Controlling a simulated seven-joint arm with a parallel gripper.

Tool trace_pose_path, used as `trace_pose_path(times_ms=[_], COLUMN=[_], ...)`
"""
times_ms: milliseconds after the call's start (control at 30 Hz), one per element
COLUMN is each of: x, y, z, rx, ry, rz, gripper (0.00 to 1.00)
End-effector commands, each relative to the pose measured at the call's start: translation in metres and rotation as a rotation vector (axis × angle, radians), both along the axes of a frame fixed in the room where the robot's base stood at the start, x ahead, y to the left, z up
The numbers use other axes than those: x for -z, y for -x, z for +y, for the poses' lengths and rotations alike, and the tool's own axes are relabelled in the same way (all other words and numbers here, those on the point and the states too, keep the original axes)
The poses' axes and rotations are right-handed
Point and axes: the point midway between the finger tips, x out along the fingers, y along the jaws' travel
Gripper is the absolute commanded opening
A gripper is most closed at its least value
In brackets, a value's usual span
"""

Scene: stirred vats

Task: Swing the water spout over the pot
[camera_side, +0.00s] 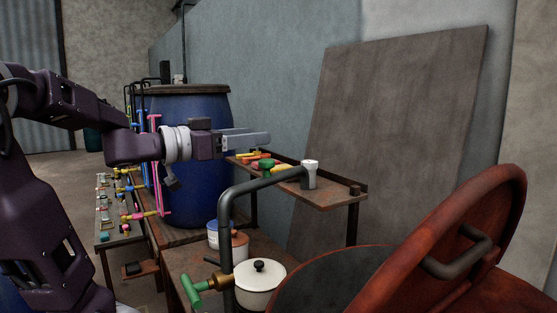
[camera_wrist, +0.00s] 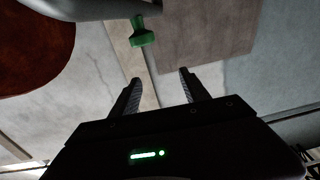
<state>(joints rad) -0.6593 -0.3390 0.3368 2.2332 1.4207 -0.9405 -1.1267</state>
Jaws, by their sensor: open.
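The water spout (camera_side: 224,225) is a dark grey pipe that rises from a brass valve with a green T-handle (camera_side: 197,290), bends right and ends in a pale nozzle (camera_side: 309,172). A green knob (camera_side: 267,167) appears to stand on its horizontal run. The wrist view shows the grey pipe (camera_wrist: 85,8) and the green knob (camera_wrist: 140,35) beyond the fingertips. My gripper (camera_side: 258,138) is open, empty and apart from the spout; it also shows in the wrist view (camera_wrist: 159,77). A white lidded pot (camera_side: 258,289) sits low by the pipe's foot; a large open vessel (camera_side: 330,280) is at right.
The rusty lid (camera_side: 500,215) of the vessel is tilted up. A small shelf (camera_side: 330,198) with coloured parts is behind the spout. A blue barrel (camera_side: 190,185) stands behind my gripper. Pink and yellow pipework (camera_side: 158,165) is at left. A large panel (camera_side: 395,130) leans on the wall.

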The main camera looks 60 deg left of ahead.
Motion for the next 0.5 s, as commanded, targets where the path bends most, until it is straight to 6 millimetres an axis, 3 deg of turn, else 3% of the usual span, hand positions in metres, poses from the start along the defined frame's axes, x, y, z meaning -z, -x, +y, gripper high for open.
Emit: trace_pose_path(times_ms=[33,133,267,500], x=[0.018,0.048,0.056,0.055], y=[0.005,0.003,-0.005,-0.051], z=[-0.009,-0.008,-0.009,-0.01], rx=[0.05,0.044,0.047,0.049], ry=[0.038,0.035,0.022,0.018], rz=[0.019,0.015,0.008,0.006], gripper=[0.54,0.54,0.54,0.54])
